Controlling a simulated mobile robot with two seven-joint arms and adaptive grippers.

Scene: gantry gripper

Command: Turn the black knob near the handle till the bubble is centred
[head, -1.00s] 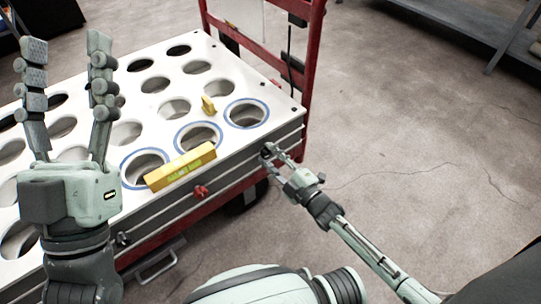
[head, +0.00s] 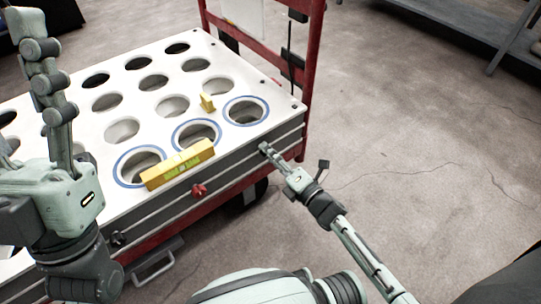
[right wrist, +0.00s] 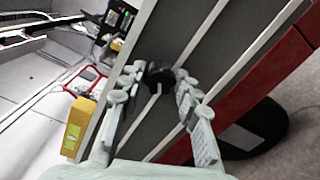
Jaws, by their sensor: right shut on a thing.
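The white plate (head: 150,100) with rows of round holes lies on a red cart. My right gripper (head: 267,149) is at the plate's right front corner, shut on a black knob (right wrist: 158,75) on the front side. In the right wrist view (right wrist: 168,85) its fingers stand on either side of the knob. A yellow spirit level (head: 178,166) lies along the front edge; its bubble is too small to make out. A smaller yellow level (head: 207,103) stands farther back. My left gripper (head: 45,90) is raised at the left, above the plate; one finger shows and the other is out of view.
A red knob (head: 198,190) sits on the front side, midway. Another black knob (head: 118,238) is farther left, by a metal pull handle (head: 154,266). The cart's red upright frame (head: 314,60) rises behind the corner. The floor to the right is clear.

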